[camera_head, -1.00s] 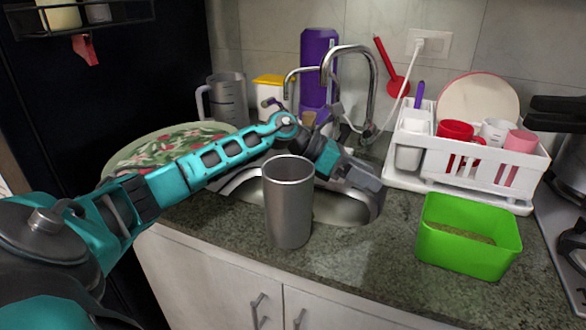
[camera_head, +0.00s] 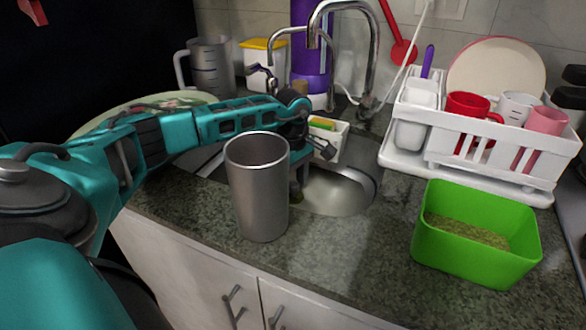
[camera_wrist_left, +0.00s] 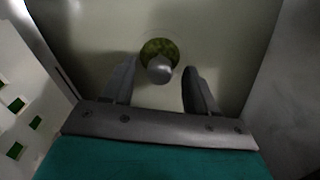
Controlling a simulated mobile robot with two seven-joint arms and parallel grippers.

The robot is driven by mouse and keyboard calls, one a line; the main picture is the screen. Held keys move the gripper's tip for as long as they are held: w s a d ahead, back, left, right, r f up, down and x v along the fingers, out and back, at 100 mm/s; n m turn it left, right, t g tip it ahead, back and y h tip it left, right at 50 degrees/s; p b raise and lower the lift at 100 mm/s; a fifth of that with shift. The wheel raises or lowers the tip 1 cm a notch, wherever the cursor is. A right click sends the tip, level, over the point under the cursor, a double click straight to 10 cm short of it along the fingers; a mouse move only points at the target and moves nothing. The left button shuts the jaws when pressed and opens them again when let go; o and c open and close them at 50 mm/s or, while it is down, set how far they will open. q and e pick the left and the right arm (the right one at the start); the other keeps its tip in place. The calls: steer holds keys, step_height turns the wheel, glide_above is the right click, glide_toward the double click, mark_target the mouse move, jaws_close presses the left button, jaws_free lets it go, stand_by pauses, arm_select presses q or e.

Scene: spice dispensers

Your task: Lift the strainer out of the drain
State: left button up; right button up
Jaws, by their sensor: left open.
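The strainer (camera_wrist_left: 160,69) shows in the left wrist view as a rounded grey knob over a dark round drain with a green patch (camera_wrist_left: 155,46) in it. It sits in the floor of the sink (camera_wrist_left: 90,30). My left gripper (camera_wrist_left: 157,78) is open, with one finger on each side of the knob in the picture. Gaps show between the knob and both fingers, and I cannot tell the height difference. In the head view my left gripper (camera_head: 297,183) points down into the sink basin (camera_head: 335,193), partly hidden behind a metal cup. The strainer is hidden there.
The tall metal cup (camera_head: 257,190) stands on the counter in front of the sink. A white holder with a sponge (camera_head: 327,143) is close beside the gripper. The faucet (camera_head: 373,60) rises behind. A dish rack (camera_head: 480,145) and a green bin (camera_head: 475,240) stand right.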

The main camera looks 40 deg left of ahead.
mark_target(292, 183)
arm_select(q)
steer(key=shift+f, duration=0.75)
steer(key=shift+c, duration=0.5)
jaws_close()
steer(key=c, duration=0.6)
jaws_free()
steer(key=c, duration=1.4)
jaws_free()
steer(key=shift+r, duration=0.1)
steer(key=c, duration=1)
jaws_free()
steer(key=shift+r+p, duration=0.85)
steer(key=shift+r, duration=0.3)
steer(key=c, duration=1)
jaws_free()
steer(key=shift+r+p, duration=1.5)
steer(key=shift+r, duration=0.45)
steer(key=c, duration=1)
jaws_free()
